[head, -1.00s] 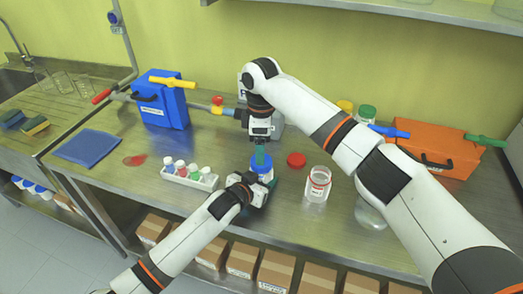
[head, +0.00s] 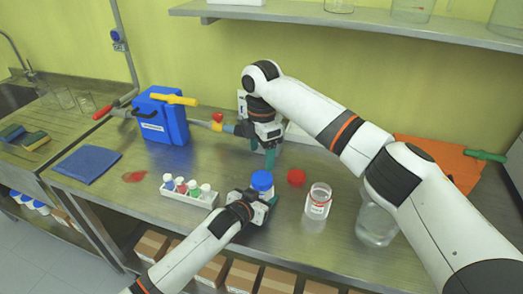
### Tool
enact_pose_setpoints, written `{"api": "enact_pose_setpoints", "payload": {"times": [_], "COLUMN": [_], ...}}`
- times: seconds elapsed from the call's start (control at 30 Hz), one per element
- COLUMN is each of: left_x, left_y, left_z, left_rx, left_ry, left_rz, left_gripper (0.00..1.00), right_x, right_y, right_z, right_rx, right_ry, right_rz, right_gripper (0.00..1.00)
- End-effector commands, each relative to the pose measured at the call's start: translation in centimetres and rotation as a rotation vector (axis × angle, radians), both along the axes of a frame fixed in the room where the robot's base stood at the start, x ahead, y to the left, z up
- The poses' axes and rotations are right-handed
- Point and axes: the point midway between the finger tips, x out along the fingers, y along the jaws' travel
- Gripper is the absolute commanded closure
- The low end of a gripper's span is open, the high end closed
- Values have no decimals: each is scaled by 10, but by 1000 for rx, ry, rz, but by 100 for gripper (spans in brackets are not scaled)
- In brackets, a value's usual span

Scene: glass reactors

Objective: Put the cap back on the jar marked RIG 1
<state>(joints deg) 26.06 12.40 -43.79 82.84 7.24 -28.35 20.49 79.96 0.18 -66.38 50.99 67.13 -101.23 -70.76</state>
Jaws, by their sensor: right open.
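A jar (head: 262,192) stands at the front middle of the bench with a blue cap (head: 262,179) on its top. My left gripper (head: 266,197) is around the jar's body and hides much of it. My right gripper (head: 263,152) is open and empty, above and behind the blue cap, apart from it. An open clear jar (head: 317,204) with a red-edged label stands to the right. A red cap (head: 296,177) lies on the bench behind that jar. I cannot read either jar's marking.
A white rack (head: 189,195) of small capped vials stands to the left.

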Motion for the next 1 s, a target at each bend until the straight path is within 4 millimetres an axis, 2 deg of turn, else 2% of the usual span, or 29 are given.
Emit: {"api": "enact_pose_setpoints", "payload": {"times": [0.17, 0.63, 0.8, 1.0], "left_x": [0, 0, 0, 0], "left_y": [0, 0, 0, 0], "left_z": [-1, 0, 0, 0], "left_rx": [1, 0, 0, 0], "left_ry": [1, 0, 0, 0], "left_rz": [0, 0, 0, 0], "left_gripper": [100, 100, 100, 100], "right_x": [0, 0, 0, 0], "right_y": [0, 0, 0, 0], "right_z": [-6, -71, -80, -81], "right_rx": [0, 0, 0, 0], "right_ry": [1, 1, 1, 0], "right_rz": [-2, -4, -4, -3], "right_gripper": [30, 30, 30, 30]}}
